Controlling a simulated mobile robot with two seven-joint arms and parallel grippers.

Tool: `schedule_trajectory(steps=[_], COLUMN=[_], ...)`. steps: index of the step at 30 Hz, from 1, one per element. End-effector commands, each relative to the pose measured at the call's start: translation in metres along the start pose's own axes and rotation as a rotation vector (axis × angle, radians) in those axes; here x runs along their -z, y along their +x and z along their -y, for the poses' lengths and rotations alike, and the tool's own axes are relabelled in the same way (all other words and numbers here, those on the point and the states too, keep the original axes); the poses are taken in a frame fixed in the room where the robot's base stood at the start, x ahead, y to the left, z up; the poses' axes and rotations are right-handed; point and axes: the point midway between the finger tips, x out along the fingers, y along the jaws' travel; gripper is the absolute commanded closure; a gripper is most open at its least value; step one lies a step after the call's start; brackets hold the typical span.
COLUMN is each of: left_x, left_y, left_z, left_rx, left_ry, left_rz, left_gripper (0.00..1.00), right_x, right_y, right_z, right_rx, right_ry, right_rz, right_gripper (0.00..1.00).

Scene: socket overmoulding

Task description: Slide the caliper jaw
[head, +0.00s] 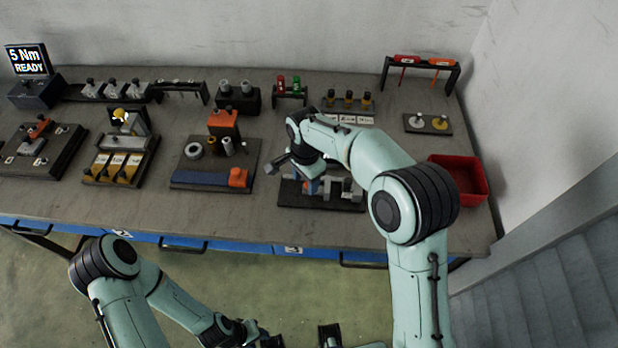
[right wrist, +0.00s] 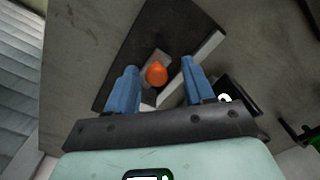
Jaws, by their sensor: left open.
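A caliper fixture on a dark base plate (head: 347,203) lies near the front edge of the bench, partly hidden under my right arm. In the right wrist view an orange knob (right wrist: 156,73) stands over the dark plate (right wrist: 125,68) beside a pale grey bar (right wrist: 203,48); I take these as the caliper's jaw knob and beam. My right gripper (right wrist: 158,88) is open, its two blue fingers on either side of the knob with gaps. It also shows at the fixture in the head view (head: 312,186). My left gripper (head: 300,341) is open and empty in front of the bench, low in the picture.
Left of the fixture stands a board with a blue bar (head: 205,178) and orange blocks. A red bin (head: 458,178) is at the right edge. Behind are a coin-like plate stand (head: 428,124), small racks (head: 290,88) and a screwdriver rack (head: 420,68).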

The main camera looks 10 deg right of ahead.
Motion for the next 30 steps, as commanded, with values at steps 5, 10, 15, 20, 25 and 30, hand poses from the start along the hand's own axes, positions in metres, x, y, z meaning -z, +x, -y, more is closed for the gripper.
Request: schedule_trajectory(steps=[5, 10, 15, 20, 25, 30], left_x=[0.000, 0.000, 0.002, 0.004, 0.006, 0.007], left_y=[0.000, -0.001, -0.005, -0.011, -0.017, -0.021], left_z=[0.000, -0.001, -0.002, -0.005, -0.008, -0.010], left_rx=[0.000, 0.000, -0.001, -0.002, -0.003, -0.004], left_ry=[0.000, 0.000, 0.001, 0.002, 0.003, 0.004], left_rz=[0.000, 0.000, -0.003, -0.006, -0.010, -0.012], left_gripper=[0.57, 0.57, 0.57, 0.57, 0.57, 0.57], right_x=[0.001, 0.002, 0.001, 0.001, 0.001, 0.000], right_y=[0.000, -0.009, -0.041, -0.079, -0.112, -0.130], right_z=[-0.001, -0.001, 0.001, 0.001, 0.001, 0.001], right_rx=[-0.003, -0.001, 0.002, 0.003, 0.001, -0.001], right_ry=[0.001, 0.001, 0.000, 0.000, 0.000, 0.000], right_rz=[-0.001, -0.003, -0.003, -0.003, -0.003, -0.002], right_gripper=[0.47, 0.47, 0.47, 0.47, 0.47, 0.47])
